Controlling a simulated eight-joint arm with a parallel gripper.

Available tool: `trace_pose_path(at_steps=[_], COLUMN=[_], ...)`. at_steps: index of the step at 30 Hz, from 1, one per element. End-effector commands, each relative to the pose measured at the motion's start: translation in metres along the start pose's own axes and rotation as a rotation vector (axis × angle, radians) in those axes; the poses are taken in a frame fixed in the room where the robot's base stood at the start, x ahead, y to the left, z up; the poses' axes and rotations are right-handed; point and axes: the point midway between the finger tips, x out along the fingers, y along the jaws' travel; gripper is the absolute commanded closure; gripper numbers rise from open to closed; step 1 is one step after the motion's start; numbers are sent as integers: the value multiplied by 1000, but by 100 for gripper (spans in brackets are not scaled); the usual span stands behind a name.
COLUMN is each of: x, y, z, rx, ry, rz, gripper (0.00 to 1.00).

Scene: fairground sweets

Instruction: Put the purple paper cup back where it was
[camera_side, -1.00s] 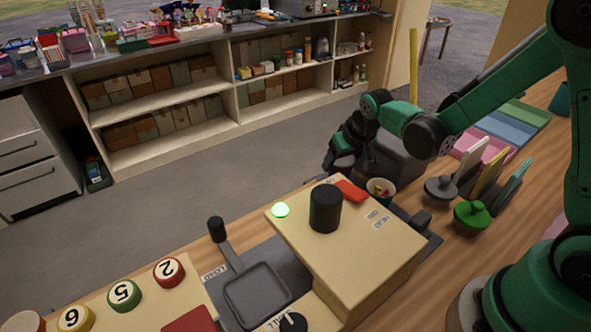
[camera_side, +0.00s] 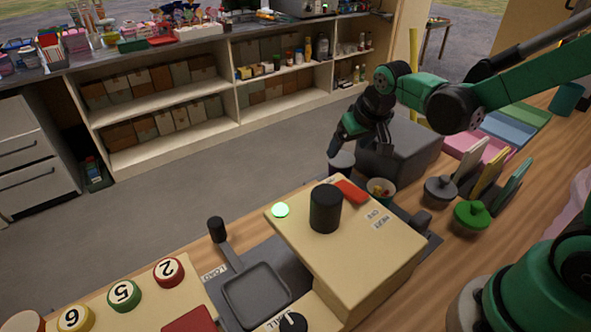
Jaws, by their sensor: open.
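A dark purple paper cup (camera_side: 341,165) stands behind the cream machine, at the left side of the dark grey box. Its lower part is hidden behind the machine. My gripper (camera_side: 343,142) is open just above the cup's rim. I cannot tell whether a fingertip still touches the cup.
A cup of sweets (camera_side: 381,191) stands close to the right of the purple cup. The dark grey box (camera_side: 405,150) is just behind. Grey and green lidded knobs (camera_side: 472,215) stand further right.

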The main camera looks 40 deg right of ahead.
Motion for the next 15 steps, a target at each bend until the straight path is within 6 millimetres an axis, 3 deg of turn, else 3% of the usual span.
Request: trace_pose_path(at_steps=[9, 15], x=[-47, -63], y=[0, 0], z=[0, 0], rx=[-1, -1], ry=[0, 0], rz=[0, 0], gripper=[19, 19])
